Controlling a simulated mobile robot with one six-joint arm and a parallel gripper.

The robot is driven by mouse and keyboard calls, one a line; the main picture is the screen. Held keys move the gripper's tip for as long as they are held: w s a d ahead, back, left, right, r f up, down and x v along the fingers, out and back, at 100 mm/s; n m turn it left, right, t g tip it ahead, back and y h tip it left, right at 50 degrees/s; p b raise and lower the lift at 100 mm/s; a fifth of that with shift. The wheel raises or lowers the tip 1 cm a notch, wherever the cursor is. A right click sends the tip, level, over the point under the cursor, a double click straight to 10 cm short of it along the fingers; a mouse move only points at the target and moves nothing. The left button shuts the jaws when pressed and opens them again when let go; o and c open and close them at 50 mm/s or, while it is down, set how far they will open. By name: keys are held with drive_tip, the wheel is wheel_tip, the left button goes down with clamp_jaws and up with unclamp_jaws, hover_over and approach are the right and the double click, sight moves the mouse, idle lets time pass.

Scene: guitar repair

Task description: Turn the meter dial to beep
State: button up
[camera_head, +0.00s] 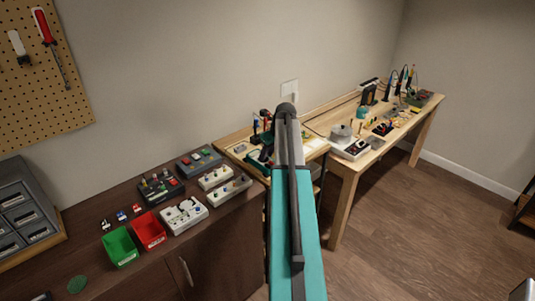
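No meter with a readable dial can be made out for sure at this size. A pale box with a dark front panel (351,148) stands at the near end of the right wooden bench; its controls are too small to read. My teal and grey arm (293,215) reaches up through the middle of the view and hides part of the benches behind it. My gripper is not visible, and neither is anything it may hold.
A dark cabinet (235,230) on the left bears pale boxes with small knobs (184,214), a green bin (120,247) and a red bin (149,231). Tools crowd the wooden bench (346,166). A grey drawer unit (22,212) stands far left.

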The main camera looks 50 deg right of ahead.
drive_tip(key=shift+w+f, duration=0.1)
drive_tip(key=shift+f, duration=0.25)
clamp_jaws()
